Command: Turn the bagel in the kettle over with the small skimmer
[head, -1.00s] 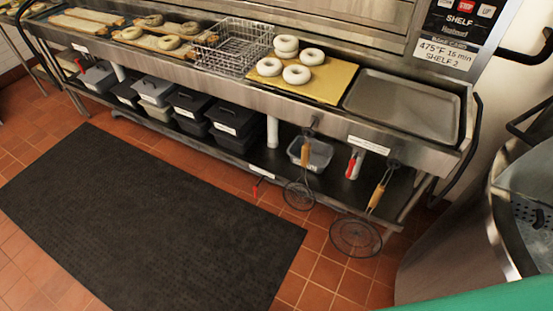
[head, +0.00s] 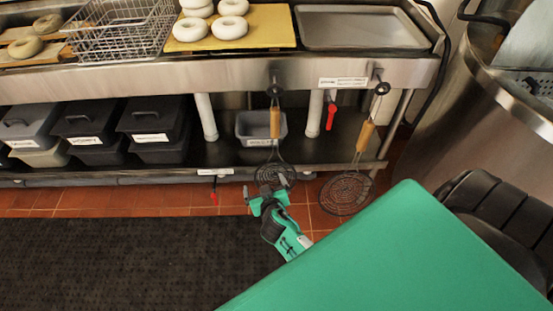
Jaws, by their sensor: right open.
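The small skimmer (head: 275,124) hangs by its wooden handle from the front of the steel table, its round wire head at the bottom. A larger skimmer (head: 364,138) hangs to its right. My right gripper (head: 265,186) is open and empty, low in front of the small skimmer's head and partly overlapping it in the picture; I cannot tell whether they touch. The steel kettle (head: 465,115) stands at the right edge, cut off by the frame. No bagel shows inside it. My left gripper is not in view.
The steel table (head: 230,82) holds a wire basket (head: 118,30), white bagels (head: 229,27) on a yellow board and an empty tray (head: 360,28). Black lidded bins (head: 155,118) and a grey tub (head: 250,128) sit on the lower shelf. A dark mat (head: 120,260) covers the floor.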

